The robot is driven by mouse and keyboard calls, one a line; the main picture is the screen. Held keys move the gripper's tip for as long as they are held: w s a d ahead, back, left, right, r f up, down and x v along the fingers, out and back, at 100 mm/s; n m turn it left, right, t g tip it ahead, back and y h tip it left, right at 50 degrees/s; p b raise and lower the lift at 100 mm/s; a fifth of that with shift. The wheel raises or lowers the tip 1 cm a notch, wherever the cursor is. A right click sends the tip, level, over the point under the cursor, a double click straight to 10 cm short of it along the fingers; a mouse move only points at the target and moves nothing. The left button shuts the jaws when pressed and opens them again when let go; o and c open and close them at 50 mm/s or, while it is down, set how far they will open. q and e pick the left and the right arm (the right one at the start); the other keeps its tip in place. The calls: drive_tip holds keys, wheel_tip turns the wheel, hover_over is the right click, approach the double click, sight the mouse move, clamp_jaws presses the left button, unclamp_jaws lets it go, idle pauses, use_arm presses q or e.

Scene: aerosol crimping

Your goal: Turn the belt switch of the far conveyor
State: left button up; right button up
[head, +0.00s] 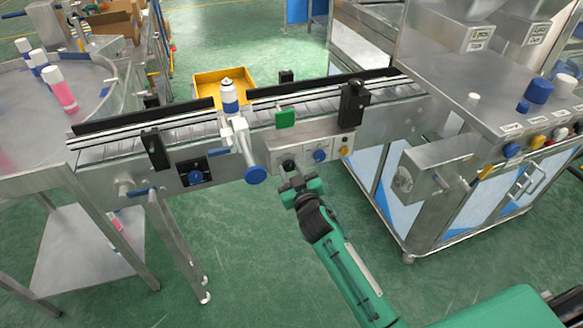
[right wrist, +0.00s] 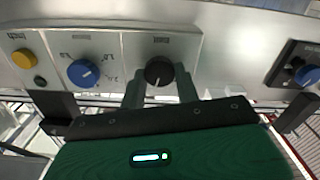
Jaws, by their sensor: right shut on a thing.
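The conveyor (head: 200,125) runs across the middle of the head view. A grey control box (head: 309,143) on its near side carries a blue knob (head: 320,156), a yellow button (head: 344,151) and a black knob. In the right wrist view the black knob (right wrist: 158,71) sits between my right gripper's fingers, with the blue knob (right wrist: 83,73) beside it. My right gripper (head: 289,168) reaches the box from below and is shut on the black knob. My left gripper is not in view.
A spray can (head: 229,97) stands upright on the belt near a blue-ended clamp (head: 255,174). A round steel table (head: 40,105) with several cans is at left. A steel machine (head: 480,110) stands at right. A yellow bin (head: 222,85) lies behind the belt.

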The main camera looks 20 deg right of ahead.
drive_tip(key=shift+r+n, duration=0.1)
drive_tip(key=shift+n, duration=0.4)
drive_tip(key=n+p, duration=0.1)
drive_tip(key=n, duration=0.3)
drive_tip(key=shift+n, duration=0.3)
drive_tip(key=n, duration=0.3)
drive_tip(key=shift+a+p, duration=0.1)
drive_tip(key=shift+p, duration=0.3)
drive_tip(key=n, duration=0.2)
drive_tip(key=shift+n, duration=0.4)
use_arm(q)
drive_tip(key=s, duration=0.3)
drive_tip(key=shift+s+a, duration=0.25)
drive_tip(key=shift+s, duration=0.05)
use_arm(e)
drive_tip(key=shift+n, duration=0.5)
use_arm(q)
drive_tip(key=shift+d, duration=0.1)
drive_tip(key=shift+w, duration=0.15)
use_arm(e)
drive_tip(key=shift+f, duration=0.2)
drive_tip(key=o, duration=1)
